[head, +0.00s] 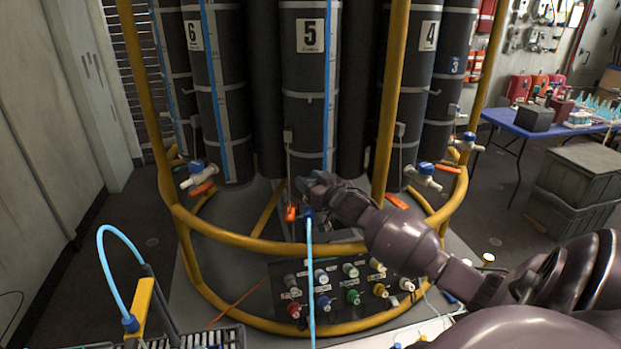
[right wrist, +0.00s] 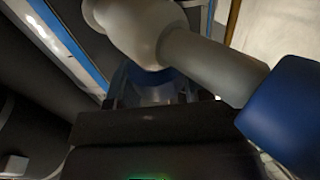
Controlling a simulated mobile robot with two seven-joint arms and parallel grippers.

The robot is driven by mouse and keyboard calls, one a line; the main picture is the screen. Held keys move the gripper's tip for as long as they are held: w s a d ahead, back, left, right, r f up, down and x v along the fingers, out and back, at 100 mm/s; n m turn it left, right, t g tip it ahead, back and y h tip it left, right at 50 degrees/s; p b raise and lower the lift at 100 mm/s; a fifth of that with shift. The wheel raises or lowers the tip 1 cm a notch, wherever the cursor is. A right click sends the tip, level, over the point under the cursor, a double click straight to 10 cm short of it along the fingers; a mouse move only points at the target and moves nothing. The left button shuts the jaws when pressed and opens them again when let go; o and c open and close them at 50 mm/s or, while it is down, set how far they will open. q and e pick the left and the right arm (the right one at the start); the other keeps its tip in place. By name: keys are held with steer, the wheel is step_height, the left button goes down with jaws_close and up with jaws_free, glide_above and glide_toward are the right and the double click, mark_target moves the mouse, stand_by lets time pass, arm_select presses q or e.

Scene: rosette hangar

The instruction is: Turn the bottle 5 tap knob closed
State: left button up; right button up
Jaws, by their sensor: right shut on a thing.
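Bottle 5 (head: 305,75) is the dark cylinder with the white "5" label in the middle of the head view. My right gripper (head: 311,183) reaches in from the right to the tap at its foot and is shut on the tap knob, which it mostly hides. In the right wrist view the pale tap body (right wrist: 150,28) crosses the top, just beyond my dark gripper (right wrist: 155,100). A bit of the blue knob (right wrist: 172,74) shows between the fingers. The knob's angle cannot be told. My left gripper is not in view.
A yellow tubular frame (head: 265,247) rings the bottles, with a bar in front of the tap. A light-blue hose (head: 310,270) hangs from the tap past a panel of coloured knobs (head: 345,288). Other blue-handled taps stand left (head: 198,170) and right (head: 424,172).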

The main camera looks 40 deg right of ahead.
steer(key=shift+r+m+h+p, duration=0.15)
steer(key=shift+m+h+p, duration=0.25)
steer(key=shift+m+h, duration=0.5)
steer(key=o, duration=0.9)
steer(key=s, duration=0.3)
steer(key=s+a, duration=0.1)
steer(key=s, duration=0.3)
steer(key=s+a, duration=0.1)
steer(key=s, duration=0.2)
steer(key=shift+s, duration=0.3)
